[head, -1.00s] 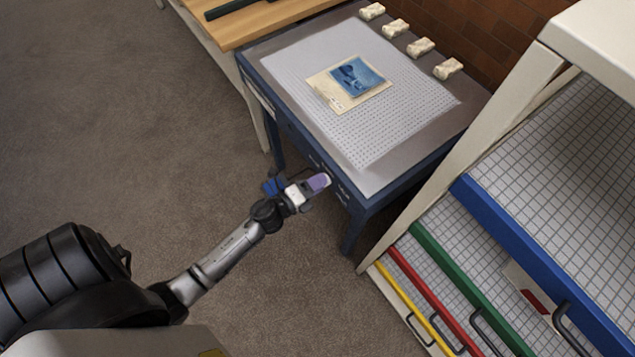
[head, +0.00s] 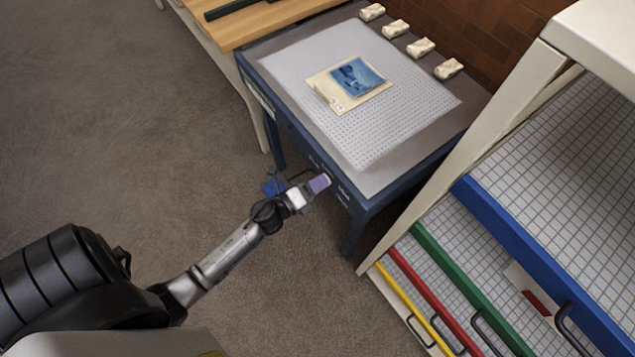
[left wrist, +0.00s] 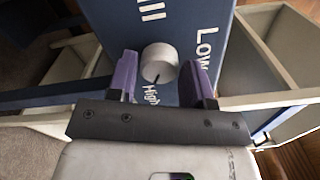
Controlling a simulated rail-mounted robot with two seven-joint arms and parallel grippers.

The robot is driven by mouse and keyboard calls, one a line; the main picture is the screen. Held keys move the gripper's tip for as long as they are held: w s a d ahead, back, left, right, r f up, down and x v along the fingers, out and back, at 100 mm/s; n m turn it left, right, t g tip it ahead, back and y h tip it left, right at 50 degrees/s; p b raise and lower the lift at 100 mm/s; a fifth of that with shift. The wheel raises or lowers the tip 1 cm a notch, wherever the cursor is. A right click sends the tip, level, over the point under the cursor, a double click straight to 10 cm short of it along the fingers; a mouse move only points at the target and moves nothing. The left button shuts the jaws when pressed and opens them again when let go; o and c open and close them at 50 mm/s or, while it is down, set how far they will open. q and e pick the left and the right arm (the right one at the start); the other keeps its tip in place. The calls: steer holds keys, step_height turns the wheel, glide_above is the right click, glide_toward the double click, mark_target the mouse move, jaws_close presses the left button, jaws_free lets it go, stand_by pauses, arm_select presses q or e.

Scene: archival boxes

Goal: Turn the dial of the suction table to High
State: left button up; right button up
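The suction table (head: 425,160) is blue with a perforated pale top. Its front panel shows in the left wrist view (left wrist: 182,28), with the words Low and High and some white bars. The round pale dial (left wrist: 160,60) is on this panel, and its dark pointer line points down towards High. My left gripper (left wrist: 160,78) is open, with one purple finger on each side of the dial and a visible gap to each. In the head view my left gripper (head: 319,183) is at the table's front edge and hides the dial. My right gripper is not in view.
A cream sheet with a blue picture (head: 350,84) lies on the tabletop, with several pale blocks (head: 421,47) along the back. A shelf unit with coloured drawers (head: 530,260) stands close at right. A wooden bench (head: 250,22) adjoins at left. Open floor lies in front.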

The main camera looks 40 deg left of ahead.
arm_select(q)
steer(key=o, duration=0.3)
steer(key=shift+o, duration=0.2)
steer(key=s+a, duration=0.2)
steer(key=s, duration=1.1)
steer(key=shift+s+a, duration=0.25)
steer(key=shift+s, duration=0.05)
